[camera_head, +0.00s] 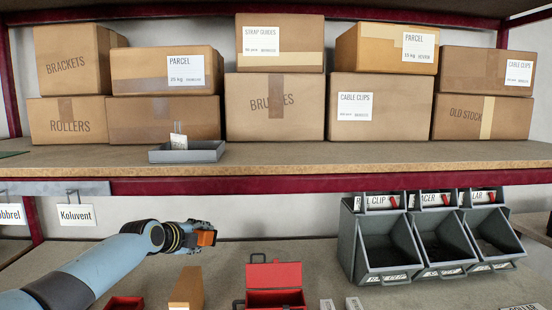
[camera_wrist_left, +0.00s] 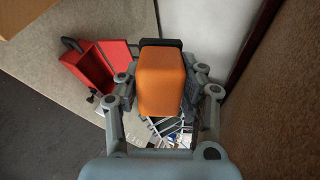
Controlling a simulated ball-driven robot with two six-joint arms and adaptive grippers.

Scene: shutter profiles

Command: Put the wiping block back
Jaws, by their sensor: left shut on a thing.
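My left gripper (camera_wrist_left: 160,98) is shut on the orange wiping block (camera_wrist_left: 161,80), which has a dark strip along its far edge in the left wrist view. In the head view the left gripper (camera_head: 197,236) holds the block (camera_head: 206,238) in the air, below the shelf edge and above the bench. The block touches nothing but the gripper, as far as I can see. My right gripper is not in view.
A red open toolbox (camera_head: 275,277) stands on the bench below and right of the block. Grey tilt bins (camera_head: 388,249) stand further right. A brown upright box (camera_head: 187,288) is below the gripper. A red shelf beam (camera_head: 300,185) runs above; a grey tray (camera_head: 187,152) sits on that shelf.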

